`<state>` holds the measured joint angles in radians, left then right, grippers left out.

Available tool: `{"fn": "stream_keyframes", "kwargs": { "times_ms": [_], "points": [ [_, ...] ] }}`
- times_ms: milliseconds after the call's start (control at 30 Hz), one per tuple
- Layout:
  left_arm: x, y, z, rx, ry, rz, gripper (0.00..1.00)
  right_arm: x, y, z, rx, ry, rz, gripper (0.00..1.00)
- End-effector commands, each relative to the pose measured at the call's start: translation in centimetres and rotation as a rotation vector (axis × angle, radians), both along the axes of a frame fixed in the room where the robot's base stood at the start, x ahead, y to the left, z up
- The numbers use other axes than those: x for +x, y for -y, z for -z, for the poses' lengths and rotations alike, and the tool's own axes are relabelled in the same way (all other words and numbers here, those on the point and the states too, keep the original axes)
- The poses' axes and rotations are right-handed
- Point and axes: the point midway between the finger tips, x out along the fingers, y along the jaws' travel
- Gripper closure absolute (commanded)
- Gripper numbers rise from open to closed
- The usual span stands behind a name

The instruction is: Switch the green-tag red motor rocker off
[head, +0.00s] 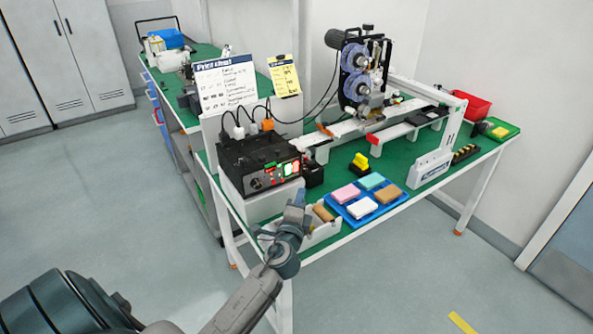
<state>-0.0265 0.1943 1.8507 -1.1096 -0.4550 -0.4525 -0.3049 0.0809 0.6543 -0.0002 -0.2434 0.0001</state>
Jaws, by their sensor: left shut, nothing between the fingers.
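A black control box (243,160) stands on a white stand at the near left end of the green bench. My left gripper (298,196) is shut and empty, pointing up just below and in front of the panel's right end. It looks apart from the panel, though the gap is hard to judge. My right gripper is out of view.
A white box with a brown roll (323,213) sits close by my left gripper. A blue tray (352,213) with coloured pads lies to the right. Plugs and cables (267,124) rise behind the control box. A coding machine (362,75) stands at the back.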

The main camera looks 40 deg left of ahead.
Motion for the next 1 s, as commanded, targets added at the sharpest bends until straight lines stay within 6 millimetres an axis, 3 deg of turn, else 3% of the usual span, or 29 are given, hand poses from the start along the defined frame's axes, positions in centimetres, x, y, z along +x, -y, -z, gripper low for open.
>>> {"fn": "stream_keyframes", "kwargs": {
  "times_ms": [267, 533, 1000],
  "points": [
    [5.5, -2.3, -1.0, 0.001, 0.001, -0.001, 1.0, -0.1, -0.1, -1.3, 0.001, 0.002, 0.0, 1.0],
    [6.5, -5.4, -1.3, 0.002, 0.0, 0.0, 1.0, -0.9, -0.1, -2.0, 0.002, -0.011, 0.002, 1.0],
    [6.7, -5.8, -1.3, -0.003, -0.001, 0.0, 1.0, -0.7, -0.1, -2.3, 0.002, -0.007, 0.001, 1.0]
  ]
}}
